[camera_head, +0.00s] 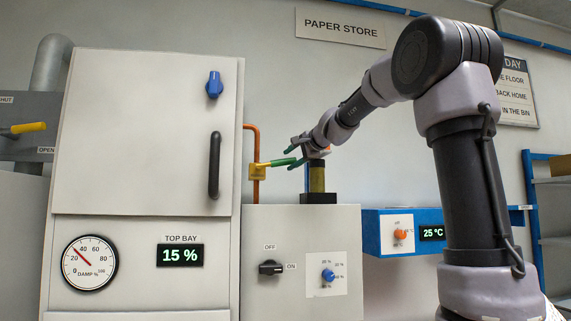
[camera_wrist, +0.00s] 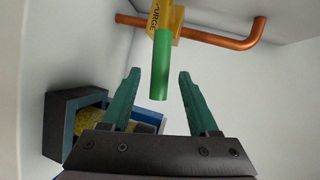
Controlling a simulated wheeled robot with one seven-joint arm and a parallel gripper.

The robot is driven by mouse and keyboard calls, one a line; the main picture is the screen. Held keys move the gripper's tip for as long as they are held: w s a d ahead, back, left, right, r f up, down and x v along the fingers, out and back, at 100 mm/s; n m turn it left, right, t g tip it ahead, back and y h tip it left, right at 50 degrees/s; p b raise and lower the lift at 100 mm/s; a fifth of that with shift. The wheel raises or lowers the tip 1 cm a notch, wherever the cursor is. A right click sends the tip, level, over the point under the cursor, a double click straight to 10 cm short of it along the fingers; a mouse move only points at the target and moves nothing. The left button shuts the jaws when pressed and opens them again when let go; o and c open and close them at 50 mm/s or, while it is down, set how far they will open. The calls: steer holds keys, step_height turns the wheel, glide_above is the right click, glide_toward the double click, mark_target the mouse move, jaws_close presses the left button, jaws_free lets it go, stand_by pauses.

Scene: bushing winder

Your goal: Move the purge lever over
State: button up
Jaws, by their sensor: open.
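The purge lever is a green handle (camera_head: 281,162) on a yellow valve body (camera_head: 258,172) marked PURGE, mounted on a copper pipe beside the tall cabinet. In the head view the handle points right, toward my gripper (camera_head: 291,156). In the wrist view the green handle (camera_wrist: 161,68) hangs from the yellow body (camera_wrist: 162,18) with its free end toward me. My gripper (camera_wrist: 159,75) is open, its two teal fingers on either side of the handle with gaps showing on both sides. No contact is visible.
The copper pipe (camera_wrist: 215,35) runs behind the lever. A tall cabinet (camera_head: 145,140) stands left. A lower box (camera_head: 300,240) with a black switch and blue knob is below. A dark-based yellow cylinder (camera_head: 317,178) stands on it, close under my wrist.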

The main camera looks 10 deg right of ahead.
mark_target(287, 161)
steer(key=shift+x, duration=1.8)
jaws_close()
